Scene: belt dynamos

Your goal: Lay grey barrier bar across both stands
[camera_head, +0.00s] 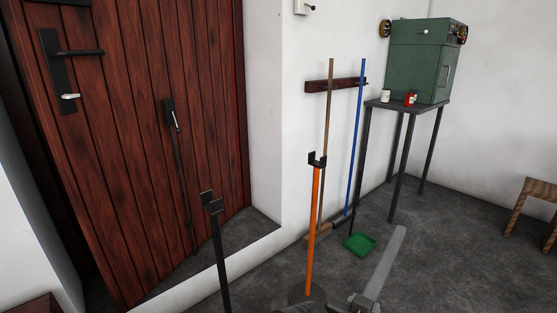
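A black stand (221,255) with an open-topped bracket (212,203) stands upright in front of the wooden door. An orange stand (314,225) with a black open-topped bracket (317,160) stands to its right. Both brackets are empty. The grey barrier bar (387,262) slants up and away from the bottom edge, right of the orange stand and apart from it. My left gripper (365,302) appears shut around the bar at the bottom edge; its arm seems to come in from the left. The bar's near part is cut off by the frame. My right gripper is not in view.
A brown-handled broom (328,130) and a blue-handled tool (357,130) lean on a wall rack behind the orange stand. A green dustpan (360,244) lies on the floor. A tall table (408,108) bears a green machine (420,60). A wooden stool (540,190) is at right.

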